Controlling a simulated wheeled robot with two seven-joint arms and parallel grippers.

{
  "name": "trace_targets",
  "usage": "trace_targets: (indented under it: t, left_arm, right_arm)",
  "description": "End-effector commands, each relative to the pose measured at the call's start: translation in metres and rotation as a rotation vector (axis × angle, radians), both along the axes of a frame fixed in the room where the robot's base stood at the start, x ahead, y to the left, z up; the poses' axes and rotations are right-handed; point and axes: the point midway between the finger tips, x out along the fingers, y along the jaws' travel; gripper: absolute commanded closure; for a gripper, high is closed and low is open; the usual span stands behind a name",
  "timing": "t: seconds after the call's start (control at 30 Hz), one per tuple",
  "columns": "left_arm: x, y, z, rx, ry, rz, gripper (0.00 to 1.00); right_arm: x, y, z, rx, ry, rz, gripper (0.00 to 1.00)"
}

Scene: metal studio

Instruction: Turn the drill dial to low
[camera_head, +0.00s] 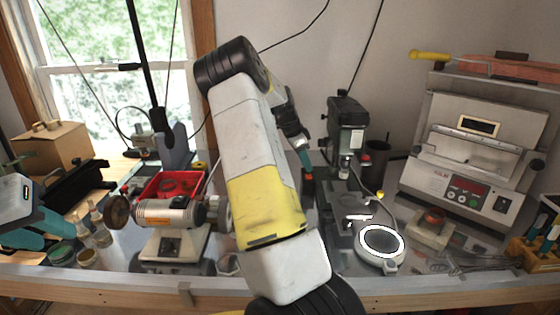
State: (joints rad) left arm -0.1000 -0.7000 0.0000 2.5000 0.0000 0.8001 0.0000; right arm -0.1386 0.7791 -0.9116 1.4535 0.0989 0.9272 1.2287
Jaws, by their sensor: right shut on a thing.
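The drill press (346,128), dark with a pale front panel, stands upright at the back centre of the bench. My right arm rises through the middle of the view and bends down toward the bench just left of the drill. My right gripper (303,159), with teal fingertips, is shut on a small black part with a red top (308,174). This part may be the drill dial; it is too small to tell, and no dial setting is readable. My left gripper (38,232), also teal, is at the far left edge, partly cut off, away from the drill.
A kiln-like box (476,150) stands at right. A polishing motor (168,213) and red tray (174,186) are at left. My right arm hides the bench's middle.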

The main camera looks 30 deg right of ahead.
Motion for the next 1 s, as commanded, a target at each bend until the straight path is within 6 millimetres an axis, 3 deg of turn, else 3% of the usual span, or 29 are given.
trace_targets:
  t: [0.27,1.0]
  left_arm:
    - [0.0000,0.0000,0.0000,0.000,0.000,0.000,0.64]
    - [0.0000,0.0000,0.0000,0.000,0.000,0.000,0.64]
  right_arm:
    - [-0.0007,0.0001,0.0009,0.000,-0.003,0.079,1.00]
    - [-0.0044,-0.0014,0.0015,-0.001,-0.004,0.584,1.00]
